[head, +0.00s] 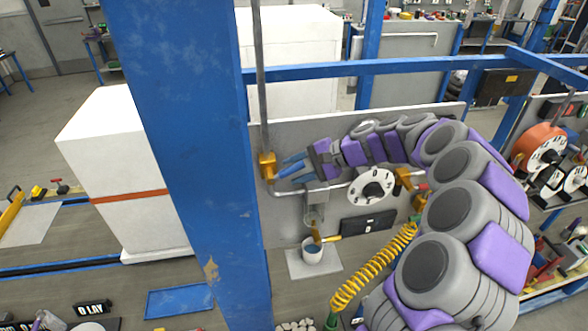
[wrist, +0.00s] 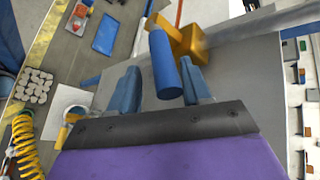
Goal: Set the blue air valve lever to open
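The blue lever (wrist: 163,66) is a thick blue cylinder in the wrist view, joined near its far end to a yellow valve body (wrist: 190,36). In the head view the yellow valve body (head: 267,166) sits on a grey pipe at the left of a grey panel. My gripper (head: 288,165) reaches the valve from the right. In the wrist view my gripper (wrist: 160,64) has its two blue-grey fingers apart, with the lever between them and nearer the right finger. I cannot tell whether they touch. In the head view, lever and fingers are hard to tell apart.
The grey panel (head: 290,222) carries a round white dial (head: 371,187) and a black box (head: 368,223) below the valve. A blue post (head: 185,130) stands left of the valve. A coiled yellow hose (head: 372,270) hangs at lower right.

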